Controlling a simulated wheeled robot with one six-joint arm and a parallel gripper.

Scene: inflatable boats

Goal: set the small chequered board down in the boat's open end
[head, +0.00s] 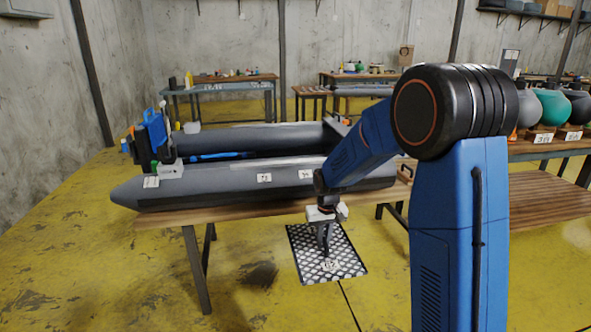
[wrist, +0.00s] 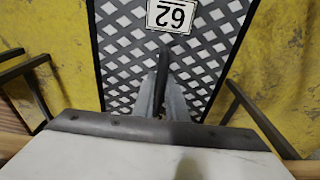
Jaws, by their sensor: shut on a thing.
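The small chequered board (head: 347,262), a black-edged panel with a black and white lattice and a label reading 62, hangs from my gripper (head: 324,240) in front of the table, above the yellow floor. In the wrist view the board (wrist: 120,62) fills the middle, and my gripper (wrist: 163,75) is shut on a dark upright part at its face. The grey inflatable boat (head: 225,183) lies on a wooden table behind the board, with two long tubes and a gap between them. My arm hides part of the boat's right end.
The wooden table (head: 215,215) has its front edge just behind my gripper. Blue gear and bottles (head: 153,135) crowd the boat's left end. A bench (head: 540,147) with coloured round objects stands at right. Floor at front left is clear.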

